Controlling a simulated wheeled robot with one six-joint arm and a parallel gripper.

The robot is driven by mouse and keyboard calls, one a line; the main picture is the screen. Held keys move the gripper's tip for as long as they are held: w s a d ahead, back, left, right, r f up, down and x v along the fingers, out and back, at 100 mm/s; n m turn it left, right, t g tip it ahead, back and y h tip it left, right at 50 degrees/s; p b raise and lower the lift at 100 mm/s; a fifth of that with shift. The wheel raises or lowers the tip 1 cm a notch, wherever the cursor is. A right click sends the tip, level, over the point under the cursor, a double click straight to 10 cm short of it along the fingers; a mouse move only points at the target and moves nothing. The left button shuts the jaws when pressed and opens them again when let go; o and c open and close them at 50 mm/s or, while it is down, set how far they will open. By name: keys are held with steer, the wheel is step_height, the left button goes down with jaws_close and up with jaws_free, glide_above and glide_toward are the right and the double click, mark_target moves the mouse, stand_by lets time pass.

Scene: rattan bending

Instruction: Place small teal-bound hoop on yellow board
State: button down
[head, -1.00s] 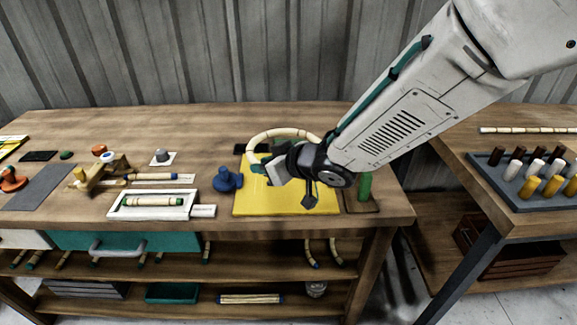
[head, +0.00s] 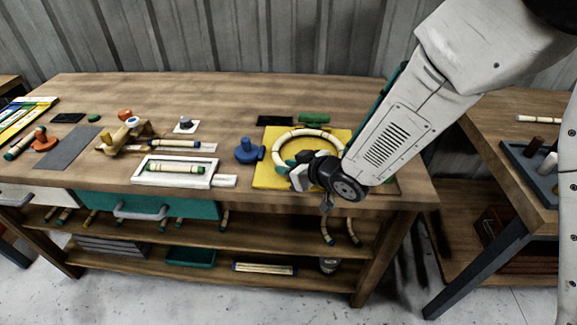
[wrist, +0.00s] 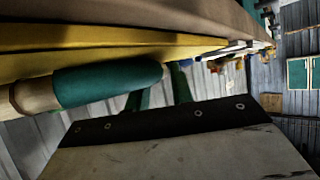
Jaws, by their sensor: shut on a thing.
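The small hoop (head: 305,132) is a pale, jointed rattan ring with a teal-bound section. In the head view it lies over the yellow board (head: 268,178), looking nearly flat. My gripper (head: 300,174) is shut on the hoop at its near side, by the teal binding. In the wrist view the teal binding (wrist: 108,80) and a bit of pale rattan are close up, right beside the yellow board (wrist: 110,48). I cannot tell whether the hoop touches the board. My forearm and gripper hide the board's right part.
A blue clamp-like object (head: 247,151) stands just left of the board. A green cylinder (head: 314,117) and a dark pad (head: 273,120) lie behind it. A white tray (head: 142,170) with a bound rattan piece sits further left. A peg rack (head: 535,170) stands on the right table.

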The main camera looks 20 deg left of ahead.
steer(key=c, duration=1.2)
jaws_free()
steer(key=v, duration=1.2)
steer(key=shift+d, duration=0.1)
